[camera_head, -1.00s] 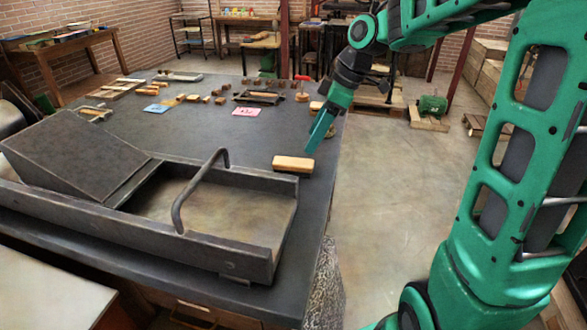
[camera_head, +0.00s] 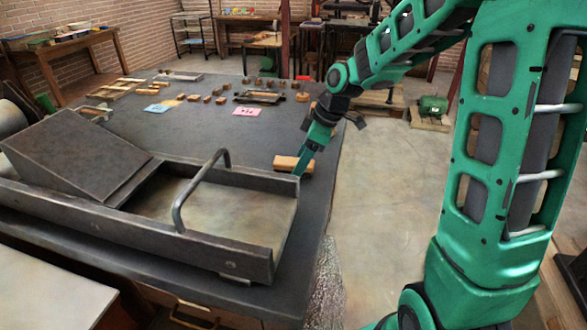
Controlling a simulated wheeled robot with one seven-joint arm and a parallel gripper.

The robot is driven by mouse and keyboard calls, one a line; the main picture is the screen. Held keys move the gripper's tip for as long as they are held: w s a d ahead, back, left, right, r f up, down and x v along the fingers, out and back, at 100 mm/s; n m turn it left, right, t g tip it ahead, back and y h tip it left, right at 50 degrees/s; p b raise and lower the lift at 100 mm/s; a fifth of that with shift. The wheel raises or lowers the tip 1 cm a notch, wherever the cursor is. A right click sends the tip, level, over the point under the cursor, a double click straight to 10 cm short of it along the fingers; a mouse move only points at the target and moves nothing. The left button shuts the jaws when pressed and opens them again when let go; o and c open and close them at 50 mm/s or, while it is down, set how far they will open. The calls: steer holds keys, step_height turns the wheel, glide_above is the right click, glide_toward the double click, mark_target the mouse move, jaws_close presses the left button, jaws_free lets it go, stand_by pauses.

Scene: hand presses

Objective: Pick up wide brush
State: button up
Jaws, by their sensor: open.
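The wide brush (camera_head: 285,162), a tan wooden block shape, lies on the dark table top (camera_head: 325,197) near its right edge, just behind the metal press bed. My gripper (camera_head: 301,168) points down at the brush's right part, with its fingers overlapping the brush in the picture. The gripper is open. Part of the brush is hidden behind the fingers, and I cannot tell whether they touch it.
The press bed (camera_head: 225,250) with its curved handle (camera_head: 180,205) stands close in front of the brush. Small wooden blocks, a blue card (camera_head: 157,108) and a pink card (camera_head: 247,111) lie farther back. The table between is clear.

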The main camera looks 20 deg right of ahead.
steer(key=c, duration=1.2)
steer(key=shift+r, duration=0.15)
step_height(320, 180, up, 10)
steer(key=shift+f, duration=0.1)
